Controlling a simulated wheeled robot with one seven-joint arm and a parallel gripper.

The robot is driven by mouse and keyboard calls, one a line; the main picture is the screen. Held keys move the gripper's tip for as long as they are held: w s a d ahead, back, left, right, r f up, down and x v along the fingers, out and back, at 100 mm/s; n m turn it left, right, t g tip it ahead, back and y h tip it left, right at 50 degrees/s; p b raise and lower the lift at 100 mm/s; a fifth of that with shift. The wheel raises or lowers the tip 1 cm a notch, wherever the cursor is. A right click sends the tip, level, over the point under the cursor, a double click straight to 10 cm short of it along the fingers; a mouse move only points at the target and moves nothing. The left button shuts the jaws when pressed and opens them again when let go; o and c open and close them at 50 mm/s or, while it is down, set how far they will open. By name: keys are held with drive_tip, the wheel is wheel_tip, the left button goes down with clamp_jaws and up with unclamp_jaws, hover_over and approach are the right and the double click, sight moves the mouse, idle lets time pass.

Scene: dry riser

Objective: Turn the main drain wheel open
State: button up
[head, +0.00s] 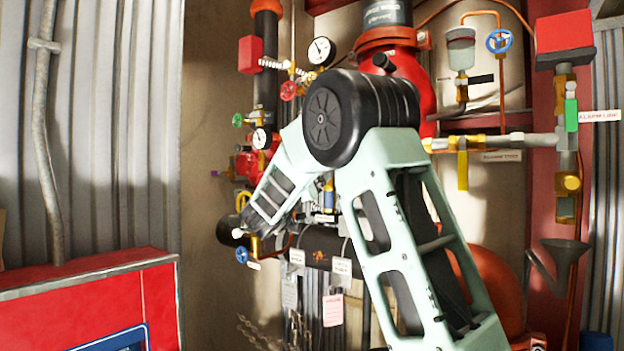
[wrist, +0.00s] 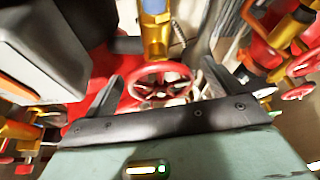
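In the wrist view a red handwheel (wrist: 162,67) with spokes sits just beyond and between the fingers of my gripper (wrist: 161,84). The two dark fingers stand wide apart, one on each side of the wheel, and hold nothing. I cannot tell whether either finger touches the rim. No readable label shows that this is the main drain wheel. The lower part of the wheel is partly hidden by the dark bar of my gripper. In the head view my arm covers the middle of the piping, and I cannot make out my fingers or this wheel there.
The head view shows gauges (head: 321,51), a small red wheel (head: 288,91), a green one (head: 238,120), a yellow one (head: 242,201) and blue ones (head: 242,256) (head: 499,41). Pipes crowd the wall. A red cabinet (head: 90,300) stands at lower left.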

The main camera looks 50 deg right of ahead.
drive_tip(key=shift+a, duration=0.1)
drive_tip(key=b+v, duration=0.6)
drive_tip(key=v, duration=1.1)
drive_tip(key=shift+b, duration=0.4)
drive_tip(key=shift+f, duration=0.1)
